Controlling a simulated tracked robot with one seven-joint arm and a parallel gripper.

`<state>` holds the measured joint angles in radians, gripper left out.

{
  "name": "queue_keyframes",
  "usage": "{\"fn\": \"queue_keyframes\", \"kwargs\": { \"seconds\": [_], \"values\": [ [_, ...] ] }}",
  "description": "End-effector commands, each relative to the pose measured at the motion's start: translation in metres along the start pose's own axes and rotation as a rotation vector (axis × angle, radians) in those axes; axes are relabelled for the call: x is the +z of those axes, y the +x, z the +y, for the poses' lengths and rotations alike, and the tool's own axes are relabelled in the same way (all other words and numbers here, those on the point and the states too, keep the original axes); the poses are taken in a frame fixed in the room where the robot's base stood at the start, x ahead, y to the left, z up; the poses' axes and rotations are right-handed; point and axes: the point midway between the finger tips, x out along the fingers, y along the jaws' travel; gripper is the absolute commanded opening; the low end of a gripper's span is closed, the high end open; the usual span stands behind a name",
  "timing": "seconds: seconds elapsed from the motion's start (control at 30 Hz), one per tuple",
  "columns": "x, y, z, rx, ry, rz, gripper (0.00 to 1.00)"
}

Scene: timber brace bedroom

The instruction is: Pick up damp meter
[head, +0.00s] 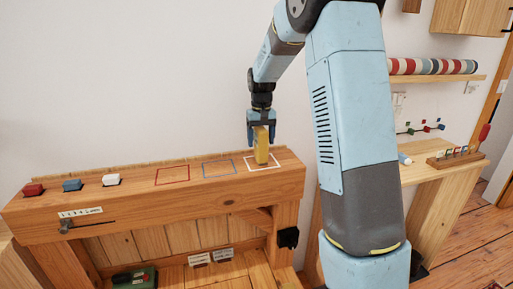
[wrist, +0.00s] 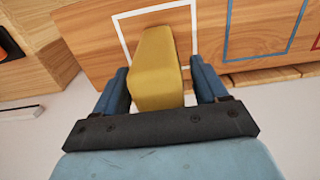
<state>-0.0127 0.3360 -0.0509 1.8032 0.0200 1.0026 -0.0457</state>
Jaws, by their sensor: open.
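A yellow, block-shaped thing, probably the damp meter (head: 261,146), stands upright on the timber beam at the white outlined square (head: 277,162). It also shows in the wrist view (wrist: 156,70). My gripper (head: 261,121) points down over its top. In the wrist view, the blue fingers (wrist: 162,85) are on either side of the yellow thing, with a visible gap at the right finger. The left finger is very close to it, and I cannot tell whether they touch. The gripper is open.
Red (head: 172,175) and blue (head: 219,168) outlined squares are empty. A wooden bench (head: 430,172) with small items stands at the right.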

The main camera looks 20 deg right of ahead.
Motion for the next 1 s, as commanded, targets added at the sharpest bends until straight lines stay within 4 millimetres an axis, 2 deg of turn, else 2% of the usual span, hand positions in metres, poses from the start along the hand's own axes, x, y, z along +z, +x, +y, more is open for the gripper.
{"fn": "queue_keyframes", "kwargs": {
  "seconds": [0.2,0.8,1.0],
  "values": [
    [0.0000,0.0003,-0.0002,0.000,0.000,0.000,0.71],
    [-0.0001,-0.0002,-0.0006,0.000,-0.001,0.000,0.14],
    [-0.0001,-0.0008,-0.0006,0.000,-0.001,0.001,0.12]
  ]
}}
